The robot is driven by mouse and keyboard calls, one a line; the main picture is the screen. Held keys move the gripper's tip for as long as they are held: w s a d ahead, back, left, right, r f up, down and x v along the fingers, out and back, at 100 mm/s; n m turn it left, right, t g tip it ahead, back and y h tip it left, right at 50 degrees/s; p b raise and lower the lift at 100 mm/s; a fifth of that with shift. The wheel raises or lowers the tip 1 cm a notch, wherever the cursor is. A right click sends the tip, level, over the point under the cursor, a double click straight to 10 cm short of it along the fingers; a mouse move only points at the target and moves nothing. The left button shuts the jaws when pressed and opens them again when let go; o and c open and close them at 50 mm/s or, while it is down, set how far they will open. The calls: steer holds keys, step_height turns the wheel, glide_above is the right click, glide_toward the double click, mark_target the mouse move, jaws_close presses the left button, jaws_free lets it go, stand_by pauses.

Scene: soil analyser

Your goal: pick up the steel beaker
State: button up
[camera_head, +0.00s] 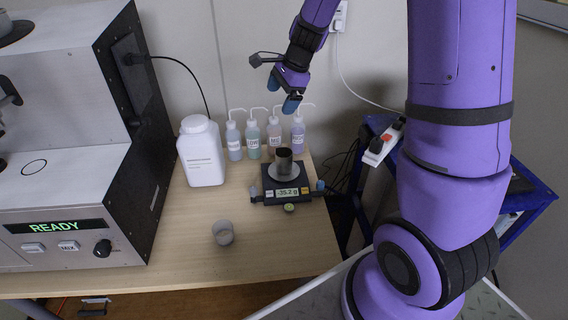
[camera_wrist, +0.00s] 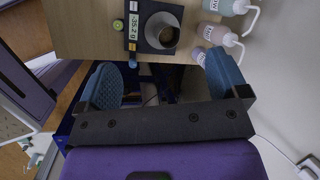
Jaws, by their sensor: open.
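A dark, shiny metal-looking beaker (camera_head: 284,161), which I take as the steel beaker, stands upright on the round pan of a black scale (camera_head: 296,194). In the wrist view the beaker (camera_wrist: 163,30) shows from above, with brown stuff inside, beyond my fingertips. My gripper (camera_head: 282,92) is open and empty, with blue fingers, above and behind the scale, apart from the beaker. In the wrist view both fingers of my gripper (camera_wrist: 163,78) are spread wide with nothing between them.
Several wash bottles (camera_head: 274,135) stand close behind the scale. A white jug (camera_head: 201,152) stands to their left. A small greyish cup (camera_head: 223,233) is on the front of the wooden table (camera_head: 180,260). The analyser (camera_head: 70,140), showing READY, fills the left. A blue cart (camera_head: 535,205) is at right.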

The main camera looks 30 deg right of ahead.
steer(key=w+d+f+m, duration=0.3)
steer(key=w+f+m, duration=0.1)
steer(key=f, duration=0.5)
steer(key=m, duration=0.5)
glide_toward(283, 158)
steer(key=w+f, duration=0.1)
steer(key=w, duration=0.3)
steer(key=shift+g+h, duration=0.4)
steer(key=shift+s+d+x, duration=0.15)
steer(key=shift+x, duration=1.65)
steer(key=shift+s+d+x, duration=0.1)
steer(key=shift+d+x, duration=0.05)
steer(key=shift+x, duration=1.7)
steer(key=shift+s+d+x, duration=0.15)
steer(key=shift+x, duration=1.65)
steer(key=shift+f, duration=0.1)
steer(key=c, duration=1.1)
